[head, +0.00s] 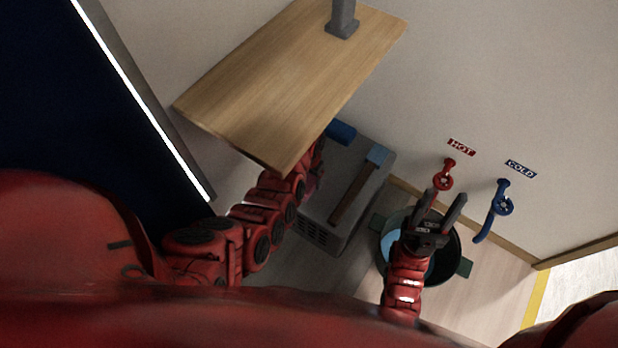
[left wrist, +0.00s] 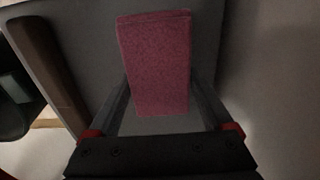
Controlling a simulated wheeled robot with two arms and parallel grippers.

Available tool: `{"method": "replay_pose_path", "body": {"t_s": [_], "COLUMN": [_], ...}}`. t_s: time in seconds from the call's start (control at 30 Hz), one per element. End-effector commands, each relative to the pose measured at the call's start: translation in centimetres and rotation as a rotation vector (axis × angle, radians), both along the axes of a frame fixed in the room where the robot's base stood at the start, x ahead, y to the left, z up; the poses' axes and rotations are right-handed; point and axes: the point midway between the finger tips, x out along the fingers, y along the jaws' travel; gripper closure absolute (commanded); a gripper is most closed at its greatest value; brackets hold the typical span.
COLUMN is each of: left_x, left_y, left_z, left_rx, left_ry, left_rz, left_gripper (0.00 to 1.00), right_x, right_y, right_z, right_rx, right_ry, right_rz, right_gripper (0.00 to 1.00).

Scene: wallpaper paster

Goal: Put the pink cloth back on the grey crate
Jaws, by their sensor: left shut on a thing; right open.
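The pink cloth (left wrist: 155,50) is a folded rectangular pad between the fingers of my left gripper (left wrist: 160,88) in the left wrist view. The gripper is shut on it, and the grey crate's top (left wrist: 88,45) shows behind it. In the head view my left arm reaches under the wooden board, where the gripper and cloth are mostly hidden. The grey crate (head: 340,168) stands on the floor by the wall. I cannot tell whether the cloth touches the crate. My right gripper (head: 445,200) is open and empty above the bucket.
A brown-handled tool with a blue head (head: 358,185) lies on the crate, near a blue object (head: 340,131). The wooden board (head: 290,80) overhangs my left arm. A dark bucket (head: 452,255) stands below red (head: 444,178) and blue taps (head: 501,200).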

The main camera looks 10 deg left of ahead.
Motion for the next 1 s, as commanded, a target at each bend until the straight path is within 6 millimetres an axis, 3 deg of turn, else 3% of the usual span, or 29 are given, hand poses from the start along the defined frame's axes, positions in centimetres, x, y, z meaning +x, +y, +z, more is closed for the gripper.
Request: {"method": "replay_pose_path", "body": {"t_s": [0.33, 0.37, 0.43, 0.87, 1.0], "left_x": [0.0, 0.0, 0.0, 0.0, 0.3], "left_y": [0.0, -0.1, -0.1, 0.0, 0.0], "left_z": [-0.7, -0.7, -0.6, -0.6, 3.3], "left_rx": [0.0, -0.001, 0.0, -0.001, -0.001], "left_ry": [0.0, 0.0, -0.001, -0.002, -0.004], "left_rz": [-0.001, -0.001, -0.001, 0.002, 0.001], "left_gripper": [0.74, 0.14, 0.01, 0.0, 0.0], "right_x": [0.0, 0.0, 0.0, 0.0, 0.0], "right_y": [0.0, 0.0, 0.0, 0.0, 0.0], "right_z": [-0.3, -0.3, -0.2, -1.1, 1.1], "right_rx": [0.0, 0.0, 0.0, 0.0, 0.0], "right_ry": [0.0, 0.0, 0.0, 0.0, 0.0], "right_rz": [0.0, 0.0, 0.0, 0.0, 0.0], "right_gripper": [0.5, 0.5, 0.5, 0.5, 0.5]}}
